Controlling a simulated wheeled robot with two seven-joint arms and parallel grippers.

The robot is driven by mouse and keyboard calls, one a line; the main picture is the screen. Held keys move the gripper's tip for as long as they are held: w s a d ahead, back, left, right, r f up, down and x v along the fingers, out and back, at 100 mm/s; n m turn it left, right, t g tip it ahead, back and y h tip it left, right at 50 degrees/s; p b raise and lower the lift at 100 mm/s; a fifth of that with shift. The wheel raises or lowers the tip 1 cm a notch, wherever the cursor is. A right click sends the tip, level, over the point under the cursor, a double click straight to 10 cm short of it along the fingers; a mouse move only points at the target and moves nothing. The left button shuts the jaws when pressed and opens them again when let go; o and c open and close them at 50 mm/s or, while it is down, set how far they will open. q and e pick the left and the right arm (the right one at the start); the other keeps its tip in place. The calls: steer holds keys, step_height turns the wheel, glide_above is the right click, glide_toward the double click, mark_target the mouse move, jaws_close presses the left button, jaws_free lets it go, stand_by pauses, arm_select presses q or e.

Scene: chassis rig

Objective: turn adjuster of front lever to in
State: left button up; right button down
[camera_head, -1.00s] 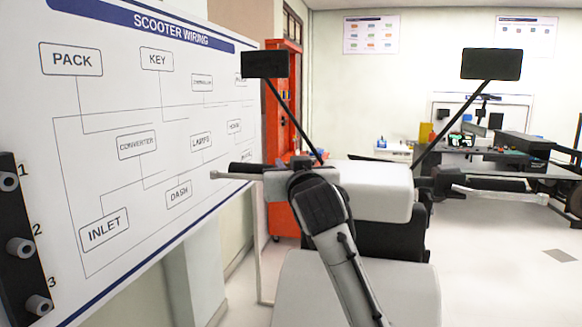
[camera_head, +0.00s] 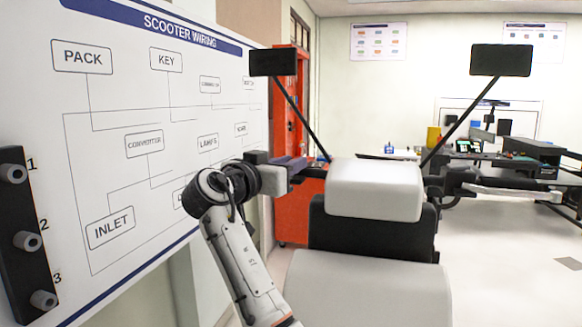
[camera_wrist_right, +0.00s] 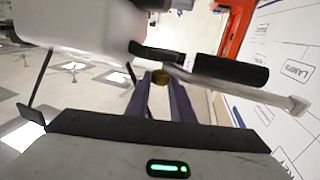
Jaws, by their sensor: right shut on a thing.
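My right gripper (camera_head: 292,163) is at the scooter's left handlebar in the head view. In the wrist view its two bluish fingers (camera_wrist_right: 160,84) are shut on a small brass-coloured adjuster (camera_wrist_right: 160,75). The adjuster sits at the inner end of a silver lever (camera_wrist_right: 235,87), beside a black handlebar grip (camera_wrist_right: 230,71). The adjuster and this lever are hidden by my right arm and gripper in the head view. The adjuster's setting and any marks on it cannot be read. My left gripper is not in view.
A second silver lever (camera_head: 510,191) is on the right handlebar. A wiring board (camera_head: 120,190) stands close on the left. A red cabinet (camera_head: 298,205) is behind.

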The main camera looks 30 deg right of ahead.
steer(key=shift+f, duration=0.15)
stand_by(0.3)
steer(key=c, duration=1.5)
jaws_free()
steer(key=shift+c, duration=0.2)
steer(key=b+v, duration=0.2)
steer(key=v, duration=0.8)
steer(key=shift+a+b, duration=0.2)
steer(key=shift+b, duration=0.1)
